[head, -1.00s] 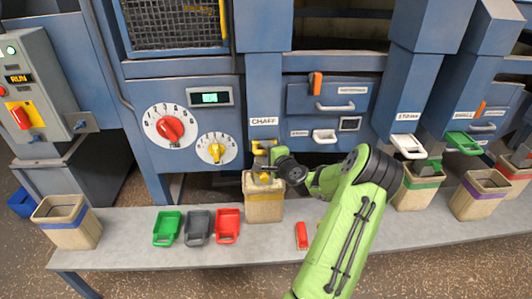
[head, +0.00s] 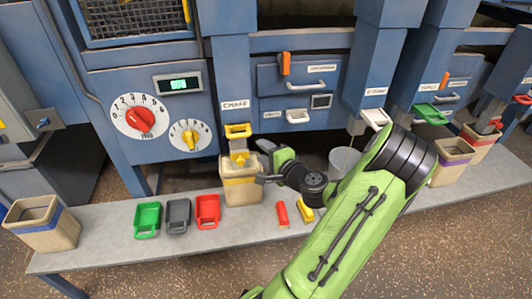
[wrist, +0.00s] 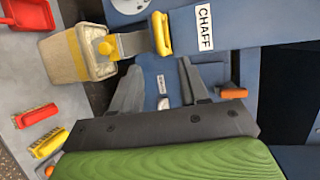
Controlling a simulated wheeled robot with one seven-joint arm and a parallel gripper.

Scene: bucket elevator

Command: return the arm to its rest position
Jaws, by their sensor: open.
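My green arm reaches in from the lower right of the head view. My gripper (head: 263,163) is at its end, just right of the chaff bin (head: 241,190), with its dark fingers apart. In the wrist view the two fingers (wrist: 162,85) are spread with nothing between them. The yellow chaff gate handle (head: 237,131) is under the CHAFF label, apart from the fingers. It also shows in the wrist view (wrist: 161,34). A grey spout with a yellow part below it hangs over the chaff bin.
Green (head: 147,219), grey (head: 178,214) and red (head: 207,210) scoops lie on the bench (head: 100,238). Red (head: 282,214) and yellow (head: 307,212) brushes lie near my arm. A grey bucket (head: 343,162) stands behind it. The blue machine borders the far side.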

